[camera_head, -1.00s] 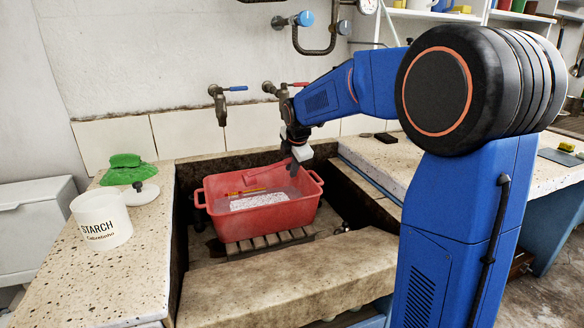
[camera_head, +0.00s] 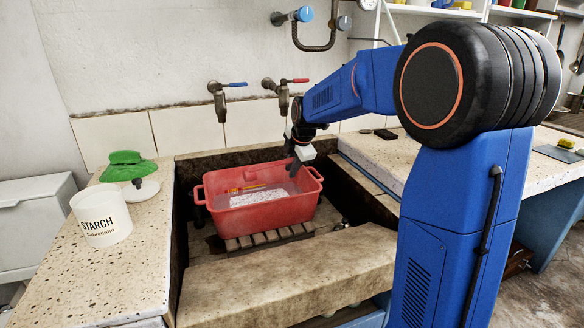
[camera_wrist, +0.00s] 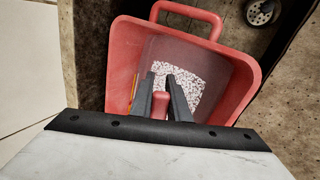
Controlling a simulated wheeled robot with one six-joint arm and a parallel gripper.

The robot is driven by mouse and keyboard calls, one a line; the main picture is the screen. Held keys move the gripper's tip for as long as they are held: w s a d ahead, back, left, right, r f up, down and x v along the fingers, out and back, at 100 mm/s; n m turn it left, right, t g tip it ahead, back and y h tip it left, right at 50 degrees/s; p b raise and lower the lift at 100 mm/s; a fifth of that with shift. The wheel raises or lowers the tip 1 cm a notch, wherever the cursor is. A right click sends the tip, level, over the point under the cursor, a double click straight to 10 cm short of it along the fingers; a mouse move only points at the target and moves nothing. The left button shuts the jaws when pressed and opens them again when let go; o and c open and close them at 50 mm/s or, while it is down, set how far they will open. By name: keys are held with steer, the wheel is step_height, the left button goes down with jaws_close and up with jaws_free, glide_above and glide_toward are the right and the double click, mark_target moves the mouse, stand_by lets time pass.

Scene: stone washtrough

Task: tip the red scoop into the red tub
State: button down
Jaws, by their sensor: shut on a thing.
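The red tub (camera_head: 262,217) stands on a slatted wooden rack inside the stone trough. It also shows in the wrist view (camera_wrist: 118,75), below my gripper. My gripper (camera_head: 292,172) is over the tub's right back part, pointing down. In the wrist view my gripper (camera_wrist: 160,88) is shut on a red handle (camera_wrist: 160,104), which looks like the red scoop's. The rest of the scoop is hidden, so its tilt and contents cannot be told. A white speckled patch (camera_head: 238,199) and a thin yellow-orange thing (camera_head: 246,188) show inside the tub.
The stone trough's front wall (camera_head: 290,270) is in front of the tub. Two taps (camera_head: 219,100) are on the wall behind. The right counter (camera_head: 390,158) is mostly clear.

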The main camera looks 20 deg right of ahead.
steer(key=a+r+n+t+h, duration=0.1)
steer(key=a+r+h, duration=0.2)
steer(key=r+h, duration=0.3)
step_height(320, 180, up, 3)
steer(key=shift+s+a+f+n+h, duration=0.2)
steer(key=shift+a+n+h, duration=0.1)
steer(key=shift+n+h, duration=0.1)
stand_by(1.2)
